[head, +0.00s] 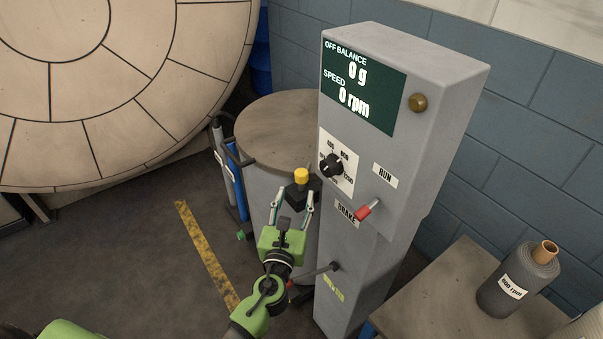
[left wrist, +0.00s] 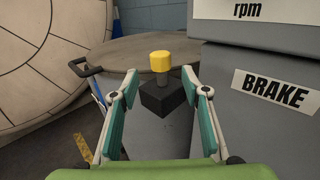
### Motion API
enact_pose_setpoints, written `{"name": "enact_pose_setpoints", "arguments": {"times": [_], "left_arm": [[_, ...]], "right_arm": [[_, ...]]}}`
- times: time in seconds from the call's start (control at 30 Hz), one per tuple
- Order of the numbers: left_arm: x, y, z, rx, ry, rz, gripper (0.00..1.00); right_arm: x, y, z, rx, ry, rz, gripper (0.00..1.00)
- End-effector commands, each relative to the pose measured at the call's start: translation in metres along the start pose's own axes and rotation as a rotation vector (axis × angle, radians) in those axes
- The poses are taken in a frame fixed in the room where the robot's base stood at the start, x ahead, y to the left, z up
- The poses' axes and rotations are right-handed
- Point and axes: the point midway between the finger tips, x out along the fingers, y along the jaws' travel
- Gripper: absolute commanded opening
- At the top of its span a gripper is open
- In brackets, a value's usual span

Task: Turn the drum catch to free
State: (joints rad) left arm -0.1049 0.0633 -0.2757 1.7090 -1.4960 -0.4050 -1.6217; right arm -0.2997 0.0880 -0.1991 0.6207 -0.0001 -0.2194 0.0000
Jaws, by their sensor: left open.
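A yellow knob (head: 301,175) stands on a dark block (head: 313,187) beside the round-topped grey drum (head: 262,133); it looks like the drum catch. My left gripper (head: 293,192) is open, its fingers reaching toward the knob from the near side. In the left wrist view the yellow knob (left wrist: 161,61) and the black block (left wrist: 164,97) show between the two fingertips (left wrist: 160,78), apparently farther away. I see no contact with either finger. A short grey stem joins the knob and block. My right gripper is not in view.
Open floor lies left.

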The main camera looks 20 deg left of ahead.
Motion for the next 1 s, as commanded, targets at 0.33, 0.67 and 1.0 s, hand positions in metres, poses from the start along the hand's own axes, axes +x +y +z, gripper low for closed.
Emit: {"name": "enact_pose_setpoints", "arguments": {"times": [0.33, 0.67, 1.0], "left_arm": [[0.07, -0.001, 0.001, -0.002, 0.0, 0.0, 0.42], [0.093, 0.0, -0.001, -0.004, 0.002, 0.0, 0.42], [0.093, 0.0, -0.001, -0.004, 0.002, 0.0, 0.14]], "right_arm": [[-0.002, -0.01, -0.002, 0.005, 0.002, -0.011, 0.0], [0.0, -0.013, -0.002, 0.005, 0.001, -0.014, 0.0], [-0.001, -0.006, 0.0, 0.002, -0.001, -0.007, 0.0]]}}
